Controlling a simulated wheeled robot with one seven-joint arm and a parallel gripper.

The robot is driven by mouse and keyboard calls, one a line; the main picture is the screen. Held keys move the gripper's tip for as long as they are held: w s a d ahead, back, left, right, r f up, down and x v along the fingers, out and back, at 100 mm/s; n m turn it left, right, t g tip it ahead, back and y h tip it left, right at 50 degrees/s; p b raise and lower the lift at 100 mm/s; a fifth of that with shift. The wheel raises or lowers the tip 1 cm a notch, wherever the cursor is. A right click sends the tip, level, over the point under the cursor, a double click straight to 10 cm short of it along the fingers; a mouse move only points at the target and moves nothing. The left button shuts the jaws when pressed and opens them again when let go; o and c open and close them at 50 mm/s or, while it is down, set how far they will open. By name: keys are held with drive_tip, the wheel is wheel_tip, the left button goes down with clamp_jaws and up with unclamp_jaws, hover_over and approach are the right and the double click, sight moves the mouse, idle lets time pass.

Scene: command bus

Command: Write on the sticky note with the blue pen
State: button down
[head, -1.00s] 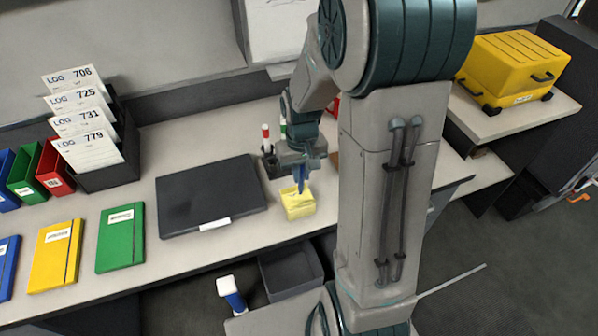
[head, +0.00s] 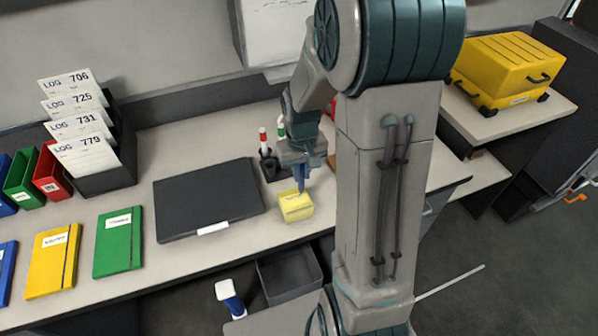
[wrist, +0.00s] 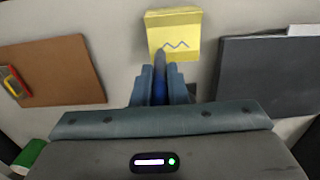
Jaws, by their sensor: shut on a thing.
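A yellow sticky note pad (head: 297,208) sits on the desk near its front edge, right of a dark closed laptop-like slab. In the wrist view the pad (wrist: 185,22) carries a blue zigzag line. My gripper (head: 300,168) is above the pad, shut on the blue pen (wrist: 160,82), which points at the pad. The pen tip is at the pad's near edge in the wrist view, just below the zigzag; I cannot tell whether it touches the paper. In the head view the pen (head: 299,182) is partly hidden by the gripper.
The dark slab (head: 208,198) lies left of the pad. A dark holder (head: 270,168) with red and green markers stands behind it. A brown board (wrist: 55,72) lies beside the pad in the wrist view. Notebooks and log files fill the left side.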

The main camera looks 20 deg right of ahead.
drive_tip(key=shift+r, duration=0.15)
drive_tip(key=shift+r+p, duration=2.5)
drive_tip(key=shift+r, duration=0.7)
